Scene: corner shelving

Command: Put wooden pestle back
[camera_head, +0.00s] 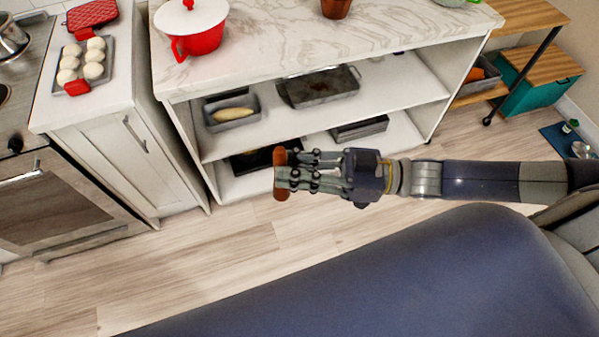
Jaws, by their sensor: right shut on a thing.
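My right gripper (284,172) reaches in from the right and is shut on a reddish-brown wooden thing, which I take to be the wooden pestle (280,191). The pestle's ends show above and below the fingertips; its middle is hidden by them. The gripper holds it in front of the lower part of the white shelf unit (402,83), apart from the floor. My left gripper is not in view.
A red pot (203,38) and a brown cup-like vessel (336,8) stand on the marble top. Trays, including a dark metal one (318,88), and a loaf pan (231,113) lie on the shelves. A cabinet and oven stand left. The wooden floor in front is clear.

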